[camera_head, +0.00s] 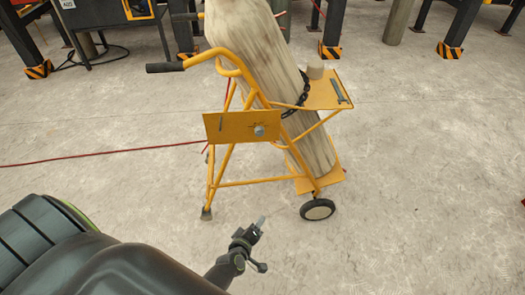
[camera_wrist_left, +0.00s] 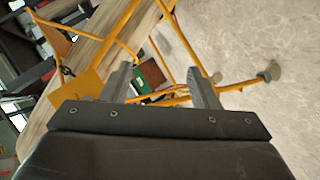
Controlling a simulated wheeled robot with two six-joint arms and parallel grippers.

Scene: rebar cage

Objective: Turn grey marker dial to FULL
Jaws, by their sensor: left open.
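The grey marker dial (camera_head: 259,130) is a small round knob on the right half of an orange plate (camera_head: 228,128), on the near side of a yellow cart (camera_head: 225,183). A short dark mark shows at the plate's left part. The dial's setting and any lettering are too small to read. My left gripper (camera_head: 259,224) is in the lower middle of the head view, below the plate in the picture and apart from it. In the left wrist view its two fingers (camera_wrist_left: 160,86) are spread with nothing held. I cannot make out the dial there. My right gripper is not in view.
The cart carries a tall, tilted pale column (camera_head: 250,45) held by a dark chain. A side shelf (camera_head: 325,95) holds a small pale cylinder. A red cable (camera_head: 100,156) crosses the floor at left. The concrete floor right of the cart is clear.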

